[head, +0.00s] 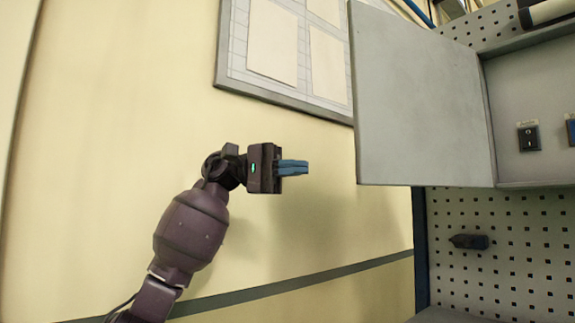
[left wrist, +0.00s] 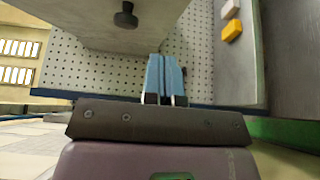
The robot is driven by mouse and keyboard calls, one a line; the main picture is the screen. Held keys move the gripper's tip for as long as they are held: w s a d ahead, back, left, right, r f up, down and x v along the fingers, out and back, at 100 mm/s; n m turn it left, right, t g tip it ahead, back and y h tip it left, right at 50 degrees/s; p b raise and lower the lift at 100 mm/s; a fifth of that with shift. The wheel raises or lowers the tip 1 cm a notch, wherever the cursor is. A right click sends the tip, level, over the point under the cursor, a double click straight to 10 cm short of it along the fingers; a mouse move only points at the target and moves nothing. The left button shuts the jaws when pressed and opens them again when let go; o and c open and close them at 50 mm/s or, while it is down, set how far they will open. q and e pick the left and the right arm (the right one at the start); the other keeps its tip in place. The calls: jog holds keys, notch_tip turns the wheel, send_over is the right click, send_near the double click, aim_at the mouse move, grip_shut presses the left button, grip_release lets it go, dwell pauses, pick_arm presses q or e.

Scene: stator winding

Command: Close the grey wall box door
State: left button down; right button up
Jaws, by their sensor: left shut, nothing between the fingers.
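The grey wall box door (head: 420,100) stands open in the head view, swung out to the left of the grey wall box (head: 535,90). The box's inside shows at the right. My left gripper (head: 306,167) is shut and empty, its blue fingers pointing right, left of the door's free edge with a visible gap in the picture. In the left wrist view the shut blue fingers (left wrist: 166,72) point up the picture. A grey panel with a dark knob (left wrist: 125,18) is beyond them, apparently the door. My right gripper is not in view.
A pegboard (head: 500,250) with a dark tool-like item (head: 468,241) is below the box. A framed board with papers (head: 285,50) hangs behind the door on the yellow wall (head: 120,130).

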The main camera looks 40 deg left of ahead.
pick_arm(q)
jog(key=w+d+p, duration=0.1)
jog(key=d+p, duration=0.1)
jog(key=d, duration=0.7)
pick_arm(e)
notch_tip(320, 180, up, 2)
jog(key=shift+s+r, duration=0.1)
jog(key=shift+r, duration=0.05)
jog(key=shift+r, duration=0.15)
